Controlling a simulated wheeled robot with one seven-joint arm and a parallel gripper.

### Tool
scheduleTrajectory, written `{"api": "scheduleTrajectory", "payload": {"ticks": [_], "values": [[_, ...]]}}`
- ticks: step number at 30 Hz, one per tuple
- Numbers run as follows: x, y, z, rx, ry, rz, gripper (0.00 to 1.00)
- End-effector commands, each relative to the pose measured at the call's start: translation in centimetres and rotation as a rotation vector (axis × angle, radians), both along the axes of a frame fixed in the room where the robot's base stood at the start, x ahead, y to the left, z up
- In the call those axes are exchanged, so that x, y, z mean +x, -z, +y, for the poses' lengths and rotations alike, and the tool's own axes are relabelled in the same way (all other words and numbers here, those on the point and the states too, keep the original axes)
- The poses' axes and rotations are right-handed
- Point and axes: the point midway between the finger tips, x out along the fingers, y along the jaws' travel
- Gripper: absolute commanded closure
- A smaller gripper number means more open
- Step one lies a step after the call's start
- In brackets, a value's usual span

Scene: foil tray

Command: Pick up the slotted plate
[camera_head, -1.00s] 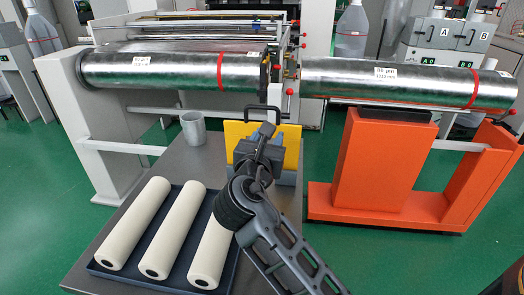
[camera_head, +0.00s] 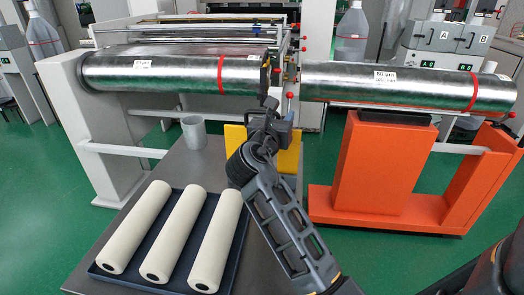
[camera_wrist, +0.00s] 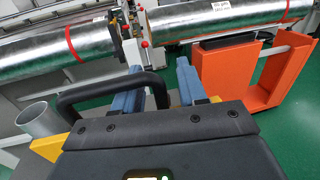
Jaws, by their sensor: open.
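A yellow plate (camera_head: 288,160) stands upright on the grey table, and I take it to be the slotted plate; no slot shows. Its middle is hidden behind my gripper (camera_head: 269,104) and arm in the head view. In the wrist view the yellow (camera_wrist: 47,148) shows at the lower left of my gripper (camera_wrist: 160,72). A black loop handle (camera_wrist: 98,86) rises there, close to the blue fingers. The fingers are apart. I cannot tell whether the handle bar lies between them or touches one.
A dark tray (camera_head: 235,255) with three cream rolls lies at the table's front. A grey cup (camera_head: 193,132) stands left of the plate. Metal rollers (camera_head: 180,72) span behind, and an orange stand (camera_head: 385,160) is at the right.

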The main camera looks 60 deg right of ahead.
Motion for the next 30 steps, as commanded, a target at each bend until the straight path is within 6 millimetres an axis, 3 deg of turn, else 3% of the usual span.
{"api": "scheduleTrajectory", "payload": {"ticks": [4,17,30], "values": [[0.01,0.02,0.02,0.0,0.0,0.0,0.58],[0.0,0.01,0.05,0.0,0.0,0.0,1.0],[0.01,0.01,0.05,0.0,-0.001,0.0,1.0]]}}
